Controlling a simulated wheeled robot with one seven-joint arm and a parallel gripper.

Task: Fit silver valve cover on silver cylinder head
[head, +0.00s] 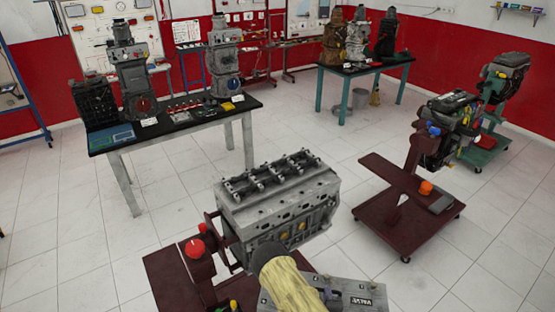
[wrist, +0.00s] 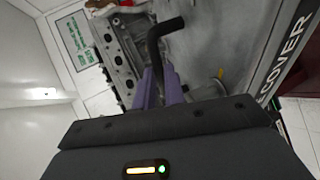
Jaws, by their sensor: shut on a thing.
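The silver cylinder head (head: 275,178) sits on top of the grey engine block (head: 288,222), with a dark row of valve gear along its open top. The silver valve cover (head: 350,294) is at the bottom edge of the head view, in front of the engine and apart from it, partly cut off. In the wrist view, the cover (wrist: 215,50) fills the upper right, with the word COVER on its edge and a black bent hose (wrist: 155,45). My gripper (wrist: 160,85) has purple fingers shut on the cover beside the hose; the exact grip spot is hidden.
The engine is on a dark red stand (head: 170,278) with a red knob. A second red stand (head: 400,215) is at right. A black-topped table (head: 175,125) with engine parts is behind at left. Tiled floor is free between them.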

